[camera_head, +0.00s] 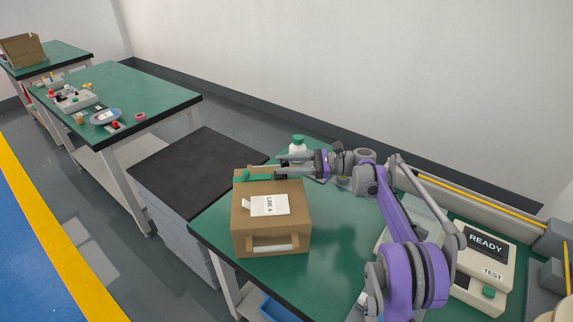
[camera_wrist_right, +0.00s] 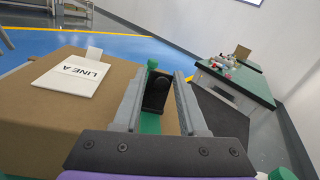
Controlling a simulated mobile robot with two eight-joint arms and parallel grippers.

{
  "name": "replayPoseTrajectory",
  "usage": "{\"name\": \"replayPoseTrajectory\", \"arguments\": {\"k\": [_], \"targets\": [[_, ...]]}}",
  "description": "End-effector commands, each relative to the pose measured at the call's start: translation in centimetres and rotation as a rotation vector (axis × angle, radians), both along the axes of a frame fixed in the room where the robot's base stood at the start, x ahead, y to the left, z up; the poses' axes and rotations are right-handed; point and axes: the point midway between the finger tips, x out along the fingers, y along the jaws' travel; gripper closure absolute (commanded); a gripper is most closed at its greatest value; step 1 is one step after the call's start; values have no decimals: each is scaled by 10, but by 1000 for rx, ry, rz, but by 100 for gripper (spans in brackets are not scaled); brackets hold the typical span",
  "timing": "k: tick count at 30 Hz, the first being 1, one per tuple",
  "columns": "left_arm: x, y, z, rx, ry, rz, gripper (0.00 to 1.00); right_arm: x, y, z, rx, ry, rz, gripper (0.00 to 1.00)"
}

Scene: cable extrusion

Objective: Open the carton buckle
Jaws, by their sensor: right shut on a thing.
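The brown carton (camera_head: 285,222) stands on the green workbench with a white "LINE A" label (camera_head: 270,204) on top. It also fills the left of the right wrist view (camera_wrist_right: 60,115). A buckle with a black body (camera_wrist_right: 156,95) and green parts (camera_head: 247,175) is at the carton's far edge. My right gripper (camera_head: 257,166) reaches in from the right over that edge. In the right wrist view its two fingers (camera_wrist_right: 161,78) stand on either side of the black part, shut on the buckle. The fingers partly hide the buckle. My left gripper is not in view.
A white bottle with a green cap (camera_head: 298,144) stands behind the right gripper. A "READY" tester (camera_head: 487,245) is at the bench's right. A black-topped cabinet (camera_head: 190,165) adjoins on the left; its top is clear. Another green table (camera_head: 150,90) stands farther left.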

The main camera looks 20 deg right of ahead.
Motion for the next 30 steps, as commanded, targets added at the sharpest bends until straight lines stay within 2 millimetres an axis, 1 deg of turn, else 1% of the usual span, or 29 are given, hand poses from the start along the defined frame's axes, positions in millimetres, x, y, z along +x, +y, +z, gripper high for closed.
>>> {"name": "replayPoseTrajectory", "arguments": {"k": [5, 12, 15, 19, 27, 28, 29, 30], "targets": [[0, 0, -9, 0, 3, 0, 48, 1, -2, -3, 70, -13, -3, 100], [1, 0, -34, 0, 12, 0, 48, -1, -10, -7, 316, -53, -1, 100], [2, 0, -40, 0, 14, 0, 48, -2, -12, -6, 389, -67, -1, 100], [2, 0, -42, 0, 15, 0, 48, -2, -14, -5, 432, -75, 0, 100], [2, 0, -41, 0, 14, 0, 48, -3, -14, -4, 435, -76, 1, 100], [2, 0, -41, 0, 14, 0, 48, -3, -14, -4, 435, -76, 1, 57], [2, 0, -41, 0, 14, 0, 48, -3, -14, -4, 435, -76, 2, 52], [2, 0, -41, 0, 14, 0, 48, -3, -14, -4, 435, -75, 2, 49]]}}
